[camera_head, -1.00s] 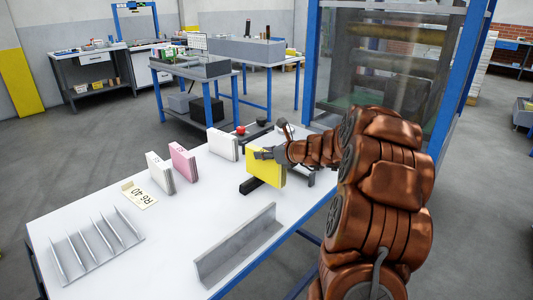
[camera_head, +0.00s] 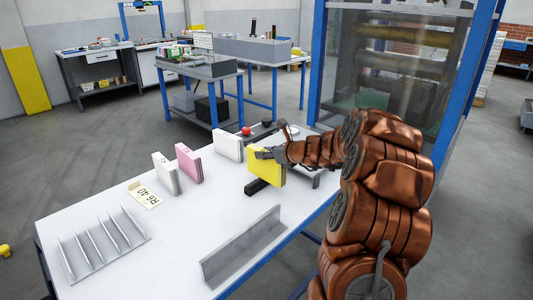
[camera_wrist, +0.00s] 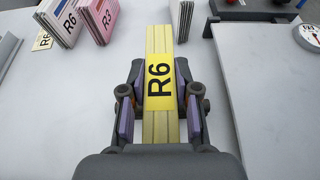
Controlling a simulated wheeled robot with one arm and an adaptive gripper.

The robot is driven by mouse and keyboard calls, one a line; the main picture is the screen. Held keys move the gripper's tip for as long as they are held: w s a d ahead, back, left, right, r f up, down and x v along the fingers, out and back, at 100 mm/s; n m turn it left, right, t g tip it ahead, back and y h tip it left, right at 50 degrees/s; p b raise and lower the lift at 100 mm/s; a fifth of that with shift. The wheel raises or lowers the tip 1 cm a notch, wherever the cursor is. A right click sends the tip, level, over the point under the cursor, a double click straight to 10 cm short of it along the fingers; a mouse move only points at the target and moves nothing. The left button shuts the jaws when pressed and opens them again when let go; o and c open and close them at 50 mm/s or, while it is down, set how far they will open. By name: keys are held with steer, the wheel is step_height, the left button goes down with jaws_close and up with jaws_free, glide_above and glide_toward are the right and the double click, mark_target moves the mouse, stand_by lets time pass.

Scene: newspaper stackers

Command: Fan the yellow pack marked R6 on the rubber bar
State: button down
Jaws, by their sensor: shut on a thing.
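The yellow pack (camera_head: 268,168) is upright in my gripper over the white bench. In the wrist view its top edge carries a yellow label reading R6 (camera_wrist: 160,82). My gripper (camera_wrist: 160,90) is shut on it, with a finger pad against each side. The black rubber bar (camera_head: 257,186) lies on the bench at the pack's lower left edge. Part of the bar is hidden behind the pack. I cannot tell whether the pack touches the bar. The bar does not show clearly in the wrist view.
A white pack (camera_head: 166,174), a pink pack (camera_head: 188,163) marked R3 and another white pack (camera_head: 228,147) stand to the left. A card (camera_head: 145,195) reads R6 40. A slotted metal rack (camera_head: 105,244) and an angled metal ledge (camera_head: 240,247) lie nearer. The middle of the bench is clear.

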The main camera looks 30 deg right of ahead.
mark_target(254, 146)
steer(key=shift+w+a, duration=0.1)
steer(key=shift+w, duration=0.15)
steer(key=shift+w+a+f+p, duration=0.1)
steer(key=shift+w+a+p, duration=0.05)
steer(key=shift+w+p, duration=0.2)
steer(key=shift+w, duration=0.15)
steer(key=shift+w+p, duration=0.45)
steer(key=shift+w, duration=0.1)
steer(key=shift+w+a, duration=0.15)
steer(key=shift+w, duration=0.05)
steer(key=shift+w+a+p, duration=0.1)
steer(key=shift+w+p, duration=0.4)
steer(key=shift+w, duration=0.1)
steer(key=shift+w+a, duration=0.1)
steer(key=shift+w, duration=0.3)
steer(key=shift+w+p, duration=0.1)
steer(key=shift+p, duration=0.2)
steer(key=shift+w+a+p, duration=0.15)
steer(key=shift+w+p, duration=0.3)
steer(key=shift+w, duration=0.1)
